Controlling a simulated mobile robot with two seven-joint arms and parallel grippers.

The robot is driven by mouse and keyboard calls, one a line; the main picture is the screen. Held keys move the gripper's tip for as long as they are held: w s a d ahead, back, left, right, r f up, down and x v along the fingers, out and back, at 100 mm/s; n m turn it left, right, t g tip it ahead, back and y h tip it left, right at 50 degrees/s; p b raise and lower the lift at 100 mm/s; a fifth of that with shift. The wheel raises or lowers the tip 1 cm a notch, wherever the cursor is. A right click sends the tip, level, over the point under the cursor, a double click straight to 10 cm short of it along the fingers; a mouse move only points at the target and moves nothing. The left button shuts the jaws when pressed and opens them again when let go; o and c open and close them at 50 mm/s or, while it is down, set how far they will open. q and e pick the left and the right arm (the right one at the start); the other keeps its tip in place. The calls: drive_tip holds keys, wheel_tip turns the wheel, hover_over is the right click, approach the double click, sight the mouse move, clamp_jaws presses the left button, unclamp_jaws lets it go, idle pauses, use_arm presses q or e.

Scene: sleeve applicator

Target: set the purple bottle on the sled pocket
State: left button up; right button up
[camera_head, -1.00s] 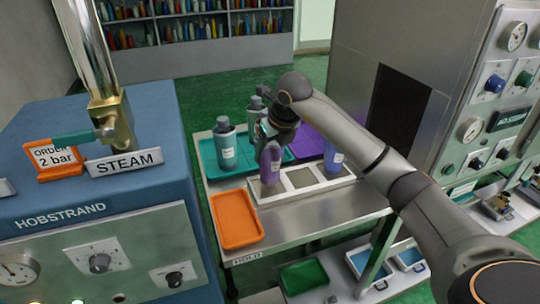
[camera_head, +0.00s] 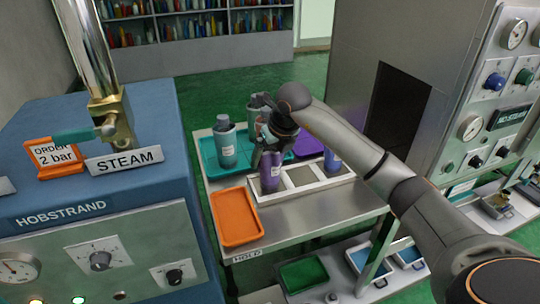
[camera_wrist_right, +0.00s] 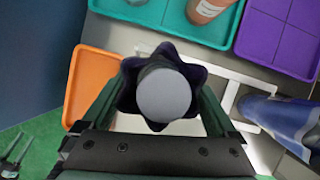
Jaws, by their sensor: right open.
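The purple bottle (camera_head: 271,174) stands upright in the left pocket of the white sled (camera_head: 347,179) on the steel cart. My right gripper (camera_head: 266,150) is above it, pointing down, with its fingers around the bottle's top. In the right wrist view the bottle's grey cap (camera_wrist_right: 164,95) and dark star-shaped shoulder lie between the two spread fingers (camera_wrist_right: 160,110). The gripper is open. Its fingers hide part of the bottle's top in the head view. My left gripper is not in view.
A blue-violet bottle (camera_head: 332,161) stands at the sled's right end; the middle pocket (camera_head: 301,177) is empty. An orange tray (camera_head: 236,217) lies front left, and a purple tray (camera_head: 309,146) behind the sled.

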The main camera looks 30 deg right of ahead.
drive_tip(key=shift+r, duration=0.3)
drive_tip(key=v, duration=1.2)
drive_tip(key=shift+f, duration=0.15)
